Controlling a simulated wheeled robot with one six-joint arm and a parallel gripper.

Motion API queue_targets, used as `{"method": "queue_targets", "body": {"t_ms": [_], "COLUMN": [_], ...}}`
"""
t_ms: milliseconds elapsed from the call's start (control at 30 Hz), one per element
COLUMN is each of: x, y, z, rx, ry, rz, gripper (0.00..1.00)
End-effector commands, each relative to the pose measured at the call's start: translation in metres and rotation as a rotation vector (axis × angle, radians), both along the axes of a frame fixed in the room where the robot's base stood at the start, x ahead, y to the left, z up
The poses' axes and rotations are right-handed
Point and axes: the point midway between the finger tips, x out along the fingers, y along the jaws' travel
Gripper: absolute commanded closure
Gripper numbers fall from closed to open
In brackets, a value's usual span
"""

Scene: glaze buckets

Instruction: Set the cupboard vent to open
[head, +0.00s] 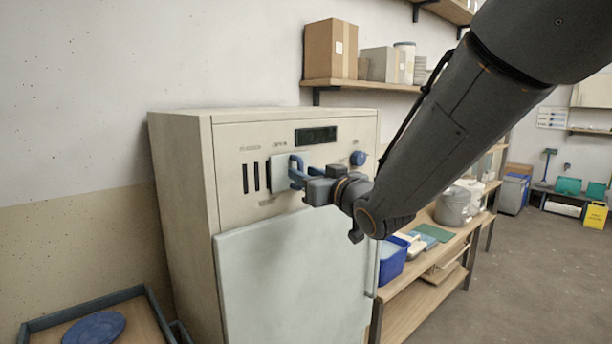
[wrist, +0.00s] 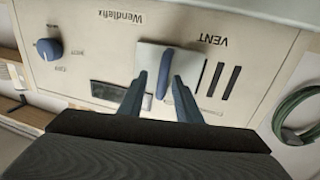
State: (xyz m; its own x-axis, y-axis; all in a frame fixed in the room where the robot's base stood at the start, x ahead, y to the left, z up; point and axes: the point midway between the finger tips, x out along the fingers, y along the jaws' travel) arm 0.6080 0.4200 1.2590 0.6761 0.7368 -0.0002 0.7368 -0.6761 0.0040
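The cupboard (head: 185,160) is a pale cabinet with a front control panel. Its vent is a light sliding plate (head: 277,172) with an upright blue handle (wrist: 165,74), beside several dark slots (head: 250,178). My gripper (head: 299,172) is at the plate. In the wrist view its fingers (wrist: 159,80) stand apart on either side of the handle, with a visible gap, so it looks open.
A blue dial (head: 358,158) and a dark display (head: 315,135) are on the same panel. The pale door (head: 290,270) below is closed. A shelf with boxes (head: 331,50) is above right, and a workbench with a blue bin (head: 392,262) stands at right.

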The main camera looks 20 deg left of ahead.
Motion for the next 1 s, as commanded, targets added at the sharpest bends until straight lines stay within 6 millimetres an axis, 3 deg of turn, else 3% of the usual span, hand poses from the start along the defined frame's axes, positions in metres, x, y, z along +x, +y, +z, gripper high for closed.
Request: {"method": "queue_targets", "body": {"t_ms": [500, 1000], "x": [-0.043, -0.049], "y": [-0.049, -0.056], "z": [0.000, -0.001], "rx": [0.001, -0.001], "ry": [-0.001, 0.001], "rz": [-0.003, -0.004], "gripper": [0.69, 0.69]}}
